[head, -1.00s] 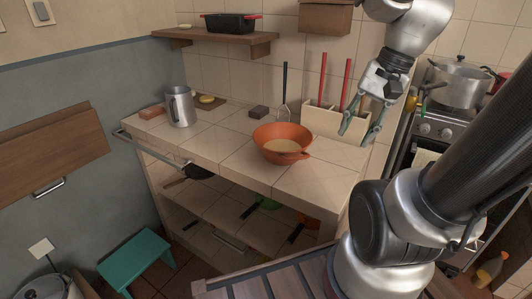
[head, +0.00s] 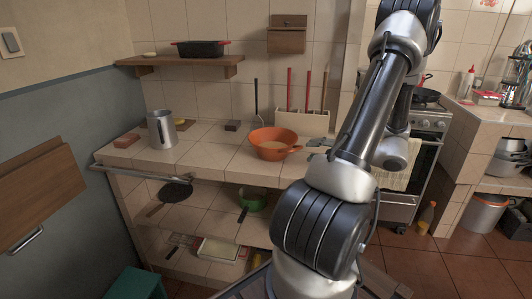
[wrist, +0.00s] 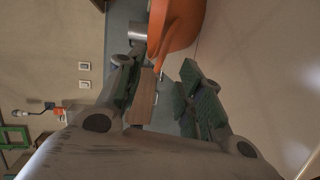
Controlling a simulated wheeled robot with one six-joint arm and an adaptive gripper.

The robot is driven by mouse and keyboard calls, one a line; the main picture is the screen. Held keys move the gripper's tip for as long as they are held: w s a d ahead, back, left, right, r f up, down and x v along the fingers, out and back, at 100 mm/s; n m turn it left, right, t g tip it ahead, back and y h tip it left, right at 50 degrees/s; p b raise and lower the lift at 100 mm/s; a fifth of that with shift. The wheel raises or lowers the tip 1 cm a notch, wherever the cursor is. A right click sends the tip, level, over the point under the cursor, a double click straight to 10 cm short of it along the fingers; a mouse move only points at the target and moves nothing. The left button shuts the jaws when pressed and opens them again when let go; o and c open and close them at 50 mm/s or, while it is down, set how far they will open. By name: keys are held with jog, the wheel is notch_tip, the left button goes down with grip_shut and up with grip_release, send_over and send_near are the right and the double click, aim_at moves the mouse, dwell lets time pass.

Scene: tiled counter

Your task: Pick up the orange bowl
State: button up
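The orange bowl (head: 268,137) stands upright on the tiled counter (head: 215,157), with something pale inside. A handle-like part on its rim points right, toward my gripper (head: 318,146). My gripper is low over the counter just right of the bowl, partly hidden behind my arm. In the wrist view the orange bowl (wrist: 182,25) fills the top middle, and its handle reaches down toward the gap between the fingertips of my gripper (wrist: 160,68). The fingers are apart, with nothing held between them. I cannot tell whether a finger touches the handle.
A utensil holder (head: 301,122) with red-handled tools stands behind the bowl. A whisk (head: 257,105) and dark block (head: 232,126) are behind left. A metal pitcher (head: 162,130) stands far left. The counter between pitcher and bowl is clear. The stove (head: 428,125) is to the right.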

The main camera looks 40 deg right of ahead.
aim_at(297, 150)
jog(key=x, duration=0.7)
jog(key=shift+w+a+f, duration=0.1)
jog(key=shift+a+f, duration=0.05)
jog(key=shift+a, duration=0.15)
grip_shut()
